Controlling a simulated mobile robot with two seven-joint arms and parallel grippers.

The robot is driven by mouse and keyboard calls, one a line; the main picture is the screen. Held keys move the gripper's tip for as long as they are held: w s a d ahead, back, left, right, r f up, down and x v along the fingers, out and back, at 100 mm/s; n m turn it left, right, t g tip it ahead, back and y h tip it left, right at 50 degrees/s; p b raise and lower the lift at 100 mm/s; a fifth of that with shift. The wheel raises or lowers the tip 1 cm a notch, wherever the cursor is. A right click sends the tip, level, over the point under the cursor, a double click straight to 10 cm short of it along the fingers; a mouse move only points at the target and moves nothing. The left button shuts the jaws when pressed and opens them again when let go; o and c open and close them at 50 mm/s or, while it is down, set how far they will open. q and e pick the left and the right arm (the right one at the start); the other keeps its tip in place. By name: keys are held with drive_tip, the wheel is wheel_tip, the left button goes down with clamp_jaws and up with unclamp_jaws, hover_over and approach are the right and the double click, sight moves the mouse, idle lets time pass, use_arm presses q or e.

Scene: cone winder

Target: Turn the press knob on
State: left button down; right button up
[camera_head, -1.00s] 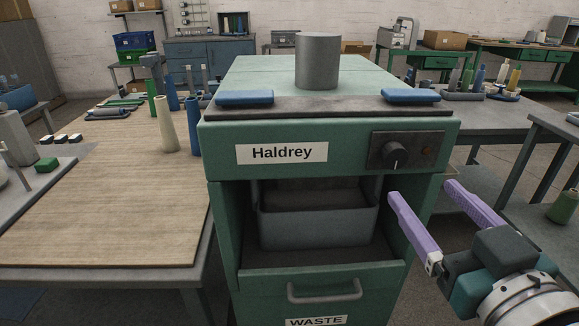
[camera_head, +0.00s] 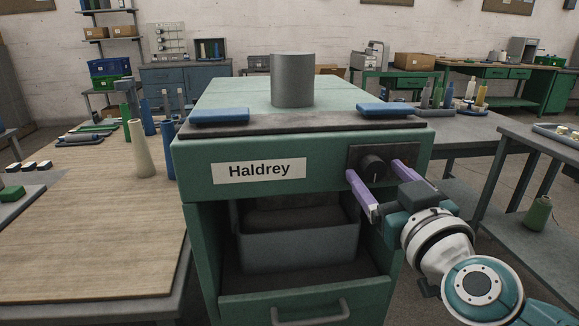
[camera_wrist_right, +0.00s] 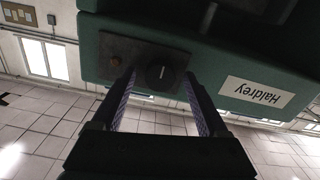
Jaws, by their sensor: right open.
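The press knob (camera_head: 372,167) is a round black dial on a dark panel (camera_head: 355,152) at the upper right of the green press front (camera_head: 300,172). My right gripper (camera_head: 374,168) is open in front of the panel, with one purple finger on each side of the knob in the picture. In the right wrist view the knob (camera_wrist_right: 160,75), with a pale pointer line, shows between the two fingers (camera_wrist_right: 160,82). I cannot tell whether either finger touches it. My left gripper is not in view.
Below the panel is an open bay with a grey bin (camera_head: 300,248) and a drawer handle (camera_head: 310,312). Blue pads (camera_head: 219,116) and a grey cylinder (camera_head: 292,80) are on top. A wooden-topped bench (camera_head: 100,225) stands left.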

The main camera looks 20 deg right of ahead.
drive_tip(key=shift+c, duration=0.4)
clamp_jaws()
